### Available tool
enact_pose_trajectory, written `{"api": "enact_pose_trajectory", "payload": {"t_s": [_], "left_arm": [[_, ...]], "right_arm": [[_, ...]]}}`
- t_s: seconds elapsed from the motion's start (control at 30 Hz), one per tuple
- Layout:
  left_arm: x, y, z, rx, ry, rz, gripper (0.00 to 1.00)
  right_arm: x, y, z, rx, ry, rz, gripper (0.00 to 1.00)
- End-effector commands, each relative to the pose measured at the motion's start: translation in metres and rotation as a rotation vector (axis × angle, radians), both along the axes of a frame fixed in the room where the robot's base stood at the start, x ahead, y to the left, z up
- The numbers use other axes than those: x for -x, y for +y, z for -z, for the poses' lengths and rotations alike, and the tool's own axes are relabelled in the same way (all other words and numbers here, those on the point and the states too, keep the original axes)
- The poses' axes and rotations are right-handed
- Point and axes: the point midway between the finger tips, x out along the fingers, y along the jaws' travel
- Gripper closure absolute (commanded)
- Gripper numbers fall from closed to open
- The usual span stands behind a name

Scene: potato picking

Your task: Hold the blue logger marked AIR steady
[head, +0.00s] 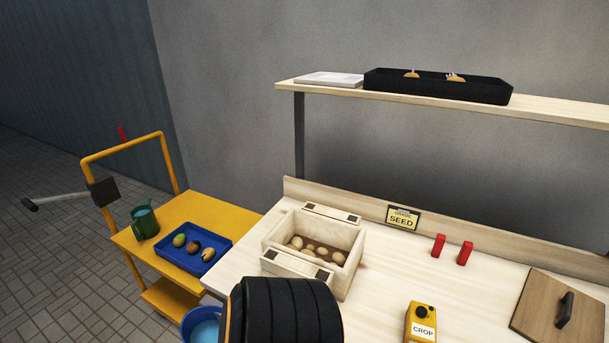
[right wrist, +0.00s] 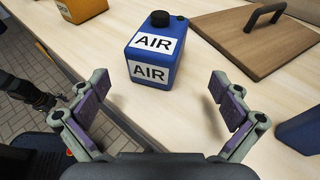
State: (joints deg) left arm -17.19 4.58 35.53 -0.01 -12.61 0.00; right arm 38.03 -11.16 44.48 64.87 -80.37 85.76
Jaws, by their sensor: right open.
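The blue logger (right wrist: 157,52) marked AIR stands upright on the pale wooden bench in the right wrist view. It has a black round knob on top and white AIR labels on its top and front. My right gripper (right wrist: 160,106) is open. Its purple-padded fingers are spread on the near side of the logger, apart from it, with nothing between them. The AIR logger does not show in the head view. My left gripper is not seen in the head view.
A yellow box marked CROP (head: 421,322) stands on the bench. A wooden board with a black handle (head: 556,305) lies at the right. A wooden crate of potatoes (head: 350,235) stands at the left. Another blue object (right wrist: 301,128) is at the right wrist view's edge.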

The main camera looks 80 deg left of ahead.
Motion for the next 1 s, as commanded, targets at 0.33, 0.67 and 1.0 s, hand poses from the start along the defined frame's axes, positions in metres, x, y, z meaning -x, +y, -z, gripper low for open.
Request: {"api": "enact_pose_trajectory", "payload": {"t_s": [0.33,0.67,1.0], "left_arm": [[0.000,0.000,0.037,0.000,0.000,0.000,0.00],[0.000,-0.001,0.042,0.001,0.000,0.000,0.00],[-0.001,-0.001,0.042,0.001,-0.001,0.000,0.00]], "right_arm": [[0.000,0.052,0.020,0.000,-0.001,-0.001,0.00],[0.000,0.066,0.021,0.001,-0.001,0.000,0.00],[0.000,0.066,0.021,0.001,-0.001,0.000,0.24]]}}
